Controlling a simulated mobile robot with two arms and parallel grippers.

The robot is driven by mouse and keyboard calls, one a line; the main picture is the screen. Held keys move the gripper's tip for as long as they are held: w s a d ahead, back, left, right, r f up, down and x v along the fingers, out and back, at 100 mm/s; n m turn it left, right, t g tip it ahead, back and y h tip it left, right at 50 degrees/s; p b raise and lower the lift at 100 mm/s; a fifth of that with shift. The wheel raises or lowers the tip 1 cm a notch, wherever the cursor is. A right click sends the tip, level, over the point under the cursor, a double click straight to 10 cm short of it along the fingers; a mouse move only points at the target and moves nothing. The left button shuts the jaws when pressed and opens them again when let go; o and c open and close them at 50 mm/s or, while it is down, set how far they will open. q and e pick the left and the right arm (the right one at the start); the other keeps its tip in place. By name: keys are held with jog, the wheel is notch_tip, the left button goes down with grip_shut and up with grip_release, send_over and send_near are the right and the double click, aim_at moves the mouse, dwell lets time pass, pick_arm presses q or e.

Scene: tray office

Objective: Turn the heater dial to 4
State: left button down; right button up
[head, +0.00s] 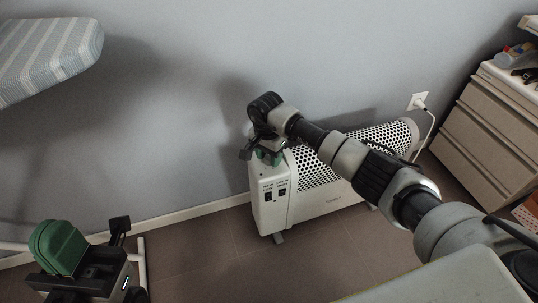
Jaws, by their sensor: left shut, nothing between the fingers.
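The white heater (272,215) stands on the floor against the wall, with a perforated grille and two dark switches on its end panel. My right arm reaches over it from the right. My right gripper (268,157) is at the top of the end panel, its green fingers pointing down at the heater. The dial is hidden behind this gripper, so its setting cannot be read. I cannot tell whether the fingers touch or grip the dial. My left gripper (60,245) is shut and empty at the bottom left, away from the heater.
A striped ironing board (50,55) is at the upper left. A wall socket with a plug (419,101) and cord is behind the heater. A drawer cabinet (490,125) with items on top stands at the right. The tiled floor (205,250) left of the heater is clear.

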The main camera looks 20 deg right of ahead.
jog(key=c, duration=0.6)
jog(key=shift+o, duration=0.2)
